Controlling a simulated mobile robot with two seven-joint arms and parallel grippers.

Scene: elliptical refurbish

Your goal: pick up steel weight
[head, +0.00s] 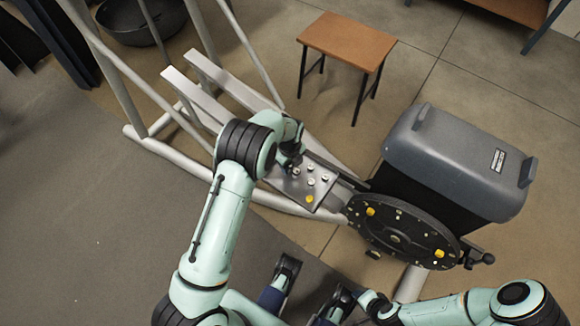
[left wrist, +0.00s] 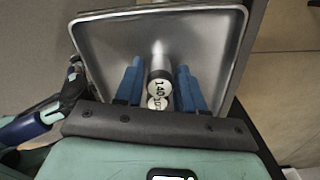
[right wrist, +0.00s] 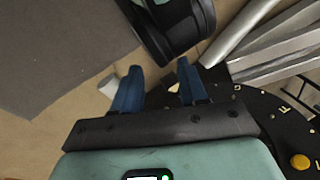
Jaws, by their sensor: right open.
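In the left wrist view a shiny steel cylinder (left wrist: 160,58), the likely steel weight, stands in a metal tray (left wrist: 98,40). Two round white faces marked with black print, one reading about 140 (left wrist: 157,90), show in line with it. My left gripper (left wrist: 158,70) is open, its blue fingers on either side of the cylinder with gaps showing. In the head view the left gripper (head: 288,160) is at the upper left of a grey panel (head: 292,190) bearing several small round pieces. My right gripper (right wrist: 156,75) is open and empty near a black disc (right wrist: 265,130).
In the head view the black disc (head: 395,228) with yellow knobs stands right of the panel. A grey bin-like housing (head: 450,160) is behind it. Pale frame bars (head: 205,105) run behind my left arm. A wooden stool (head: 345,42) stands farther back. Floor between is open.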

